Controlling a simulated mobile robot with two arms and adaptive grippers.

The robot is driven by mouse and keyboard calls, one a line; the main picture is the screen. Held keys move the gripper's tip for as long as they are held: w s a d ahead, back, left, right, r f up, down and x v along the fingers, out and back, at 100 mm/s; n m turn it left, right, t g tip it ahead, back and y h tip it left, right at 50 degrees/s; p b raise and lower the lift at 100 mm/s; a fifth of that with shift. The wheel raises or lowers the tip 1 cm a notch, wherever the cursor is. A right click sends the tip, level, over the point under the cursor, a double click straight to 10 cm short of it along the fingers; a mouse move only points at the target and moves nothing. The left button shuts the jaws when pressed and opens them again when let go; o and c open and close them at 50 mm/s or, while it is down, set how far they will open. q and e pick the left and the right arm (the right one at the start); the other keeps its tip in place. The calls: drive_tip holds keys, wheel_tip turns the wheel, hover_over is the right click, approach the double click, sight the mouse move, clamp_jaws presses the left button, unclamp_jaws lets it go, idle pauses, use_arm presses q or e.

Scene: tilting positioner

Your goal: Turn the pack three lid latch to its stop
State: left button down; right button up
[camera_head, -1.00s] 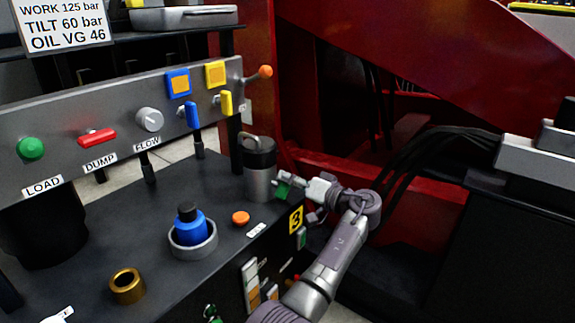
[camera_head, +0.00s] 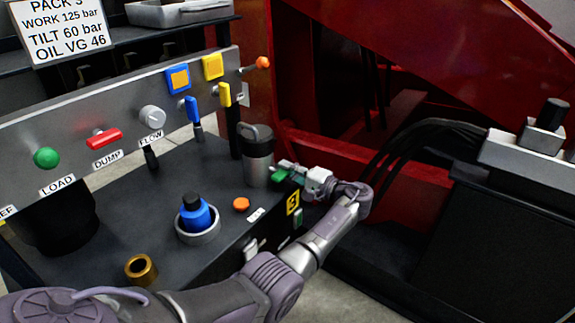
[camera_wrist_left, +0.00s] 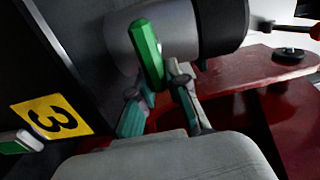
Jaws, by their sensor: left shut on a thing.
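The pack three lid latch is a green bar (camera_wrist_left: 147,52), seen close up in the left wrist view against a grey cylinder with a dark end. In the head view, green (camera_head: 283,174) shows at the lower right side of the grey canister (camera_head: 258,168) with a dark top. My left gripper (camera_head: 296,178) is beside the canister. In the left wrist view its fingers (camera_wrist_left: 160,98) are shut on the green bar's near end. The exact contact is partly hidden. My right gripper is not in view.
A yellow plate marked 3 (camera_head: 293,202) is on the console's side below the latch. An orange button (camera_head: 241,204) and a blue-topped fitting (camera_head: 195,216) stand on the console top (camera_head: 185,180). The red frame (camera_head: 330,150) and dark hoses (camera_head: 415,140) lie behind the gripper.

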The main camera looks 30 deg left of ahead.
use_arm(q)
drive_tip(key=shift+m, duration=0.4)
drive_tip(key=c, duration=1.1)
unclamp_jaws()
drive_tip(key=shift+f, duration=0.1)
drive_tip(key=shift+c, duration=0.2)
drive_tip(key=d, duration=1.2)
drive_tip(key=shift+s, duration=0.45)
